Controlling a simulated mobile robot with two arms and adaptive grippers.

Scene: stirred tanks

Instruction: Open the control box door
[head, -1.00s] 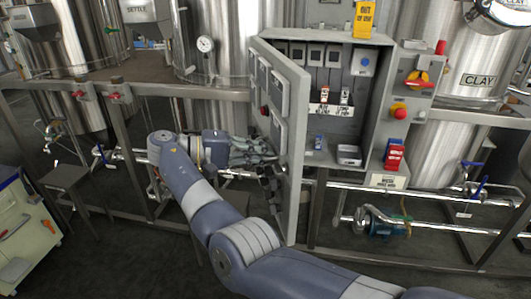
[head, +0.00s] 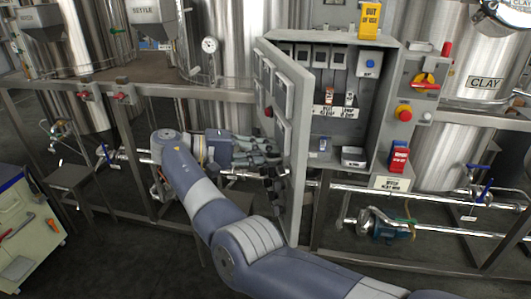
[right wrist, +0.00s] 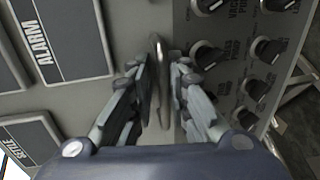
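The grey control box (head: 385,110) is fixed on the frame, and its door (head: 299,150) stands wide open, swung out towards me on its left side. The door's outer face carries labels and several black knobs (right wrist: 205,52). My right gripper (head: 275,165) is at the outer face of the door, low down. In the right wrist view a thin metal door handle (right wrist: 159,75) stands between the two fingers (right wrist: 164,95), which are closed in on it. The fingertips partly hide the handle. My left gripper is not in view.
Inside the box are switches and small modules (head: 328,95). Steel tanks (head: 490,60) stand behind, with pipes (head: 440,195) below. A cabinet (head: 25,230) is at left.

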